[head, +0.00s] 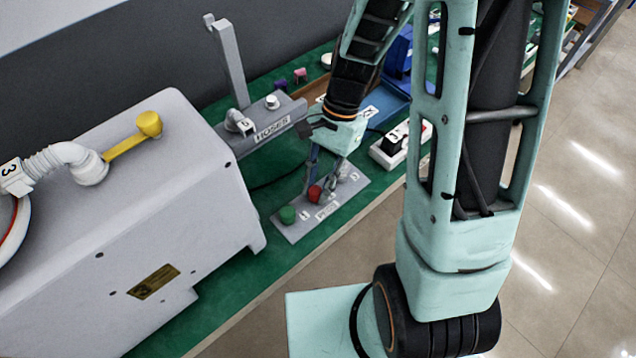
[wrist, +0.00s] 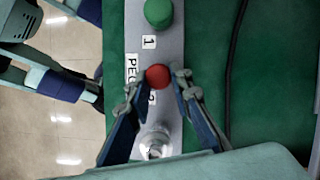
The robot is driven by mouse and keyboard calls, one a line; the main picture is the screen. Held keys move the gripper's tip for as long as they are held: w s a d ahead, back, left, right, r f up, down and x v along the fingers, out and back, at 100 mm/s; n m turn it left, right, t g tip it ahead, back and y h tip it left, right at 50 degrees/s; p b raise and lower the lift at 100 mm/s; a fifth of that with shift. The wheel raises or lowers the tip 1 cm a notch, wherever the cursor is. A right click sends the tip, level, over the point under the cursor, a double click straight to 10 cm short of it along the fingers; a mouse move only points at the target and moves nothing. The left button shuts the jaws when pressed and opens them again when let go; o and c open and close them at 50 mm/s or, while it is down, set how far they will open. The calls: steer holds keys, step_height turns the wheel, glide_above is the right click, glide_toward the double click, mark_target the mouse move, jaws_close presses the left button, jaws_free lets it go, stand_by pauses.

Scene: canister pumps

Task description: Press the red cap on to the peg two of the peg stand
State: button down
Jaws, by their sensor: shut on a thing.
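The peg stand is a grey plate (head: 293,233) lying on the green mat; it also shows in the wrist view (wrist: 172,47). A green cap (head: 287,214) sits at position 1, and it shows at the top of the wrist view (wrist: 158,13). The red cap (head: 314,193) is at position 2, beside the label 2 in the wrist view (wrist: 158,76). My gripper (head: 317,185) points down with its fingertips on both sides of the red cap, shut on it. Peg two is hidden under the cap, so I cannot tell whether the cap is seated. A bare metallic peg (wrist: 153,141) shows between my fingers.
A grey machine (head: 150,200) with a yellow handle (head: 147,125) stands left of the stand. A grey hose rack (head: 262,122) is behind it. A blue tray (head: 393,100) is further back.

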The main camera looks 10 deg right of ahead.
stand_by(0.4)
steer(key=c, duration=1.7)
jaws_free()
steer(key=shift+o, duration=0.2)
steer(key=v, duration=1.2)
steer(key=shift+s+f, duration=0.1)
steer(key=shift+s, duration=0.05)
